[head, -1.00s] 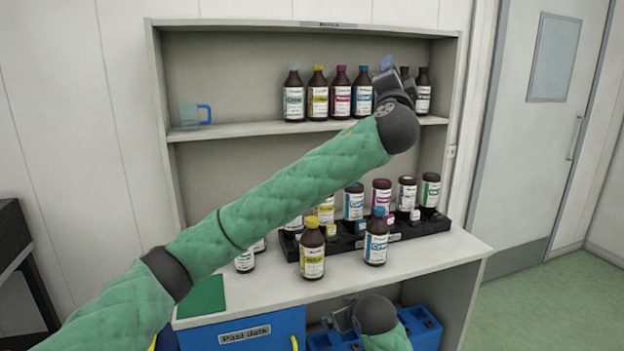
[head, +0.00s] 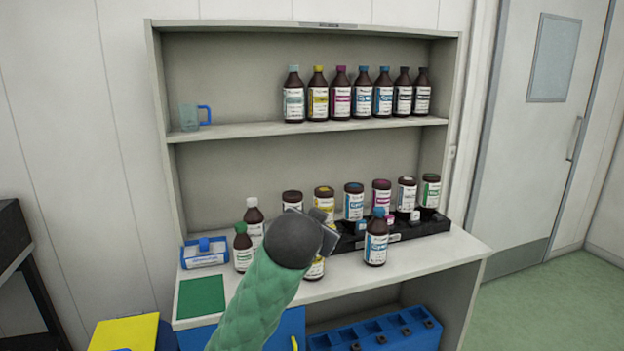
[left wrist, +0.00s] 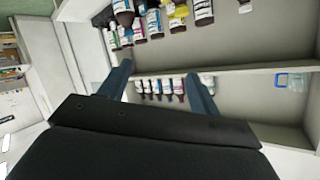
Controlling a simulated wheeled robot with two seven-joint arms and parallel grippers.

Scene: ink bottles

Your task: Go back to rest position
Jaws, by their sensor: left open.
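My left gripper (head: 328,228) is in front of the counter in the head view, at the end of my green-sleeved arm coming up from the bottom. In the left wrist view its two fingers (left wrist: 160,84) are spread apart with nothing between them. My right gripper is out of view. A row of brown ink bottles (head: 340,97) stands upright on the upper shelf (head: 245,129). A blue-capped bottle (head: 376,240) stands on the counter just right of my gripper. A yellow-labelled bottle (head: 314,269) is mostly hidden behind the gripper.
Green- and white-capped bottles (head: 243,248), a blue-and-white item (head: 205,252) and a green mat (head: 201,297) are at left. A clear mug (head: 195,116) is on the shelf. A blue crate (head: 375,332) is below.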

